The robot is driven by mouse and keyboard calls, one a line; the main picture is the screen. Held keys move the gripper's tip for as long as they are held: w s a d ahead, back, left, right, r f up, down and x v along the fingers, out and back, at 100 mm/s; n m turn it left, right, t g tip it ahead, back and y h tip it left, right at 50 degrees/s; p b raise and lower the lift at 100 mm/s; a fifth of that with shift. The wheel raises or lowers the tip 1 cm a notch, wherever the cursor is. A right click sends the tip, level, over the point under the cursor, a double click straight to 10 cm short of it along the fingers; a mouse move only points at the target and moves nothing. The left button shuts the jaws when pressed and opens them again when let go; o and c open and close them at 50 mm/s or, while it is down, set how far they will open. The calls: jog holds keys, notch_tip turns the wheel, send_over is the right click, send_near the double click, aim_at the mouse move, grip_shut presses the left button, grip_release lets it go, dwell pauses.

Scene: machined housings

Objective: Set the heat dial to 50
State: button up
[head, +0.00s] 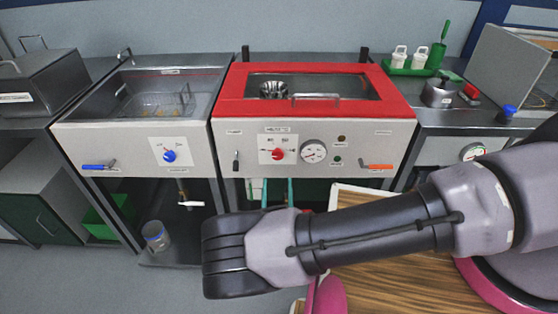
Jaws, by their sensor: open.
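A red dial knob (278,155) sits on a small white scale plate on the front of the red-topped machine (228,103). A label is above the plate, and small marks surround the knob; their numbers and the exact pointer setting are too small to read surely. A round white gauge (313,152) is just right of it. My arm crosses the lower right, below and in front of the machine, apart from the dial. My gripper's fingers do not show.
A blue knob (169,156) is on the left sink unit, with a blue lever (98,166). An orange lever (376,166) and a black lever (236,160) flank the red dial. A wood-topped surface (400,285) lies under my arm. The floor at lower left is clear.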

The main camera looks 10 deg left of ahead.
aim_at(278, 156)
jog(key=x, duration=0.9)
jog(key=shift+w, duration=0.1)
grip_shut()
